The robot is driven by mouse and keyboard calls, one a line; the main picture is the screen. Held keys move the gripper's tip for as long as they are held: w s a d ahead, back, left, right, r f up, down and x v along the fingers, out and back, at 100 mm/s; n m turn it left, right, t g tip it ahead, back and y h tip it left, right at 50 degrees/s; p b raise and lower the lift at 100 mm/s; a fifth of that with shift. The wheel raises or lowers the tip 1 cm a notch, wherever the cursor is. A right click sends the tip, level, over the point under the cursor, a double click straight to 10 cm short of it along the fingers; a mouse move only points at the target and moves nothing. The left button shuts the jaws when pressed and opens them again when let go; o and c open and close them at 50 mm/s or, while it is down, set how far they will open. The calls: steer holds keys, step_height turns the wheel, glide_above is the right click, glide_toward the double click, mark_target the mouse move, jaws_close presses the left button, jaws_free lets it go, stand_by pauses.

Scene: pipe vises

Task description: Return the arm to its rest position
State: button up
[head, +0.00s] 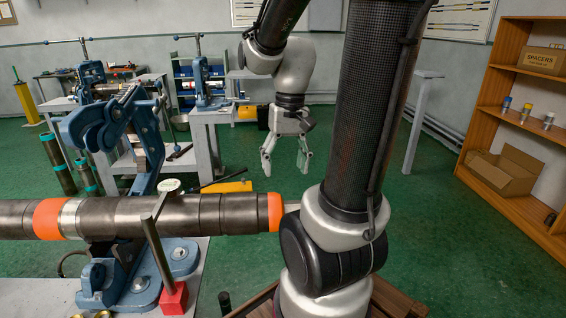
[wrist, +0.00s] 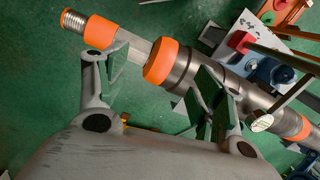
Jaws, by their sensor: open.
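My gripper (head: 286,158) hangs from my arm in the middle of the head view, fingers pointing down. Its two fingers are spread apart with nothing between them. The fingers also frame the wrist view (wrist: 155,78), with green pads. A dark steel pipe (head: 162,215) with orange bands lies level in the near blue pipe vise (head: 142,130). In the wrist view the pipe (wrist: 250,97) runs diagonally beyond the fingers, and a threaded end (wrist: 73,20) shows at upper left. In the head view my arm hides what lies beyond the pipe's right orange band.
Other benches with blue vises (head: 206,85) stand behind. A wooden shelf (head: 495,155) with boxes is at the right.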

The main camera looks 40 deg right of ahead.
stand_by(0.3)
steer(key=s+a+r+n+t+h, duration=0.1)
steer(key=s+a+r+n+t, duration=0.3)
steer(key=r, duration=0.3)
steer(key=shift+s+a+r+n, duration=0.2)
steer(key=shift+a+r+n, duration=0.05)
steer(key=shift+a+n, duration=0.25)
